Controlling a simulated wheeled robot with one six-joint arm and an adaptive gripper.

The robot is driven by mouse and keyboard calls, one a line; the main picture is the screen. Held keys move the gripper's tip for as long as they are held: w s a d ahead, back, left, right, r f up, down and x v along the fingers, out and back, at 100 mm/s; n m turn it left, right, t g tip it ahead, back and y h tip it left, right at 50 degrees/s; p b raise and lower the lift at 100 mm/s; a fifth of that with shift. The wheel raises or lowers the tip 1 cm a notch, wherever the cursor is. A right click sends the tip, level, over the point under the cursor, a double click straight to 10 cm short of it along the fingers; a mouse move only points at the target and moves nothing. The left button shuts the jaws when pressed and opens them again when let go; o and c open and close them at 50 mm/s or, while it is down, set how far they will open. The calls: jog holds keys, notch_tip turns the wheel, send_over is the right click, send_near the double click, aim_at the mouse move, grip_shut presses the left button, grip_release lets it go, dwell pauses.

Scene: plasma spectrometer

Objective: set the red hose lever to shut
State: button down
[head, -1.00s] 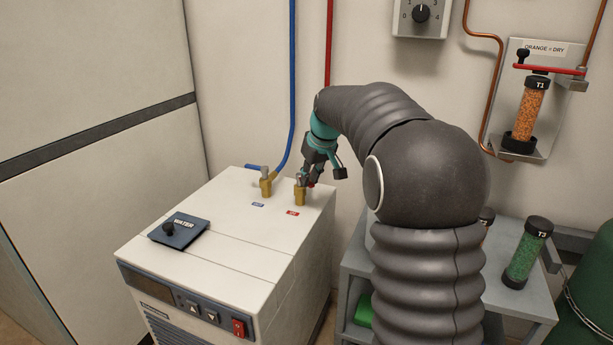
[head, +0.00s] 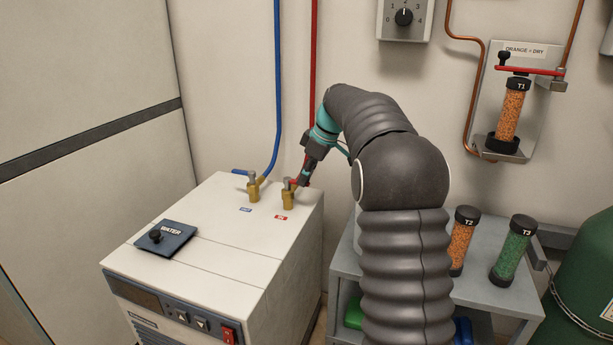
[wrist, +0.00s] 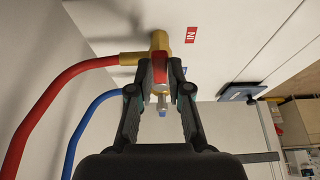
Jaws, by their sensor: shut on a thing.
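The red hose (head: 313,70) comes down the wall to a brass valve (head: 288,199) on the chiller top, by a red label (head: 281,217). My gripper (head: 301,181) is at this valve, on its right side. In the wrist view, my gripper (wrist: 160,92) has its fingers on both sides of the red lever (wrist: 159,70) and is shut on it. The lever runs from the brass valve body (wrist: 159,41) toward my palm. The red hose (wrist: 62,85) leaves the valve to the left there. The fingers hide part of the lever.
The blue hose (head: 277,90) has its own brass valve (head: 253,190) and blue lever (head: 240,172) close by on the left. A WATER plate (head: 168,238) with a black knob lies on the chiller (head: 215,270). A grey shelf (head: 480,290) with tubes stands on the right.

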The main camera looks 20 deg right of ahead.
jog(key=shift+a, duration=0.1)
dwell(0.3)
jog(key=c, duration=1.1)
grip_release()
jog(key=shift+a, duration=0.1)
jog(key=shift+d+r, duration=0.1)
jog(key=shift+d, duration=0.1)
jog(key=v, duration=1.2)
jog(key=shift+a, duration=0.1)
